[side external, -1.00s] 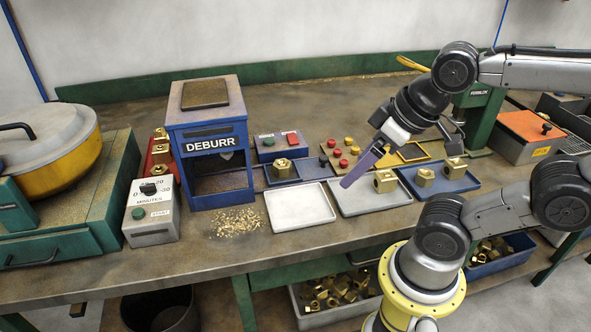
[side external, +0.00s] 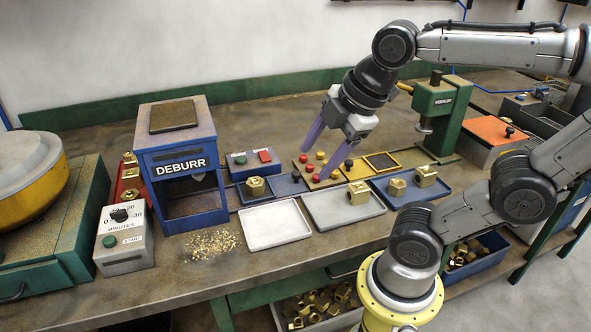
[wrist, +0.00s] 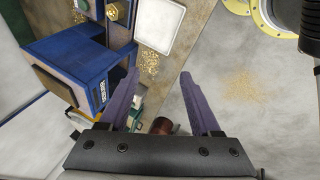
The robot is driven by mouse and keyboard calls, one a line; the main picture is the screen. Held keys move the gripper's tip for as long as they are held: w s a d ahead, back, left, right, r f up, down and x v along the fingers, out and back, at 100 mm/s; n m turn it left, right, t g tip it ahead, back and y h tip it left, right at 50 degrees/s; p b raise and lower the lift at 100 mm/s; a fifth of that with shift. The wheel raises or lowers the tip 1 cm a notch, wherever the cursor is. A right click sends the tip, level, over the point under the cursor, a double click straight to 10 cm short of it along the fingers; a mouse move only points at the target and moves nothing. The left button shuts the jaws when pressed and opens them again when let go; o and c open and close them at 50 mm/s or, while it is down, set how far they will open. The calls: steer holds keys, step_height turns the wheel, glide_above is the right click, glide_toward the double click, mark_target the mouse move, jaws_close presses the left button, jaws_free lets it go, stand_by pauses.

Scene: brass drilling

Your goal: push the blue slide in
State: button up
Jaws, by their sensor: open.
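The blue slide (side external: 286,187) is a flat blue plate with a small black knob (side external: 296,177) near its right end. In the side view it lies in front of the button box, beside a brass nut (side external: 256,187) on a blue base. My gripper (side external: 316,174) is open and empty, with its purple fingers spread and pointing down. In that view its fingers cross the red and yellow button panel, right of the slide; its height is hard to tell. The wrist view shows the two fingers (wrist: 162,74) apart with nothing held. I cannot make out the slide there.
The blue DEBURR box (side external: 180,165) stands left of the slide, also in the wrist view (wrist: 70,65). Two pale trays (side external: 275,225) lie in front. A blue tray (side external: 385,200) with brass nuts is at right, near a green press (side external: 440,110). Brass chips lie scattered.

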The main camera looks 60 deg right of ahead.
steer(key=w+d+r+n+g, duration=0.1)
steer(key=w+d+r+n, duration=0.15)
steer(key=w+n, duration=0.3)
steer(key=n+g, duration=0.4)
steer(key=n, duration=0.1)
glide_above(296, 173)
step_height(296, 173, down, 10)
step_height(296, 173, down, 14)
steer(key=shift+d+r, duration=0.1)
jaws_close()
stand_by(0.4)
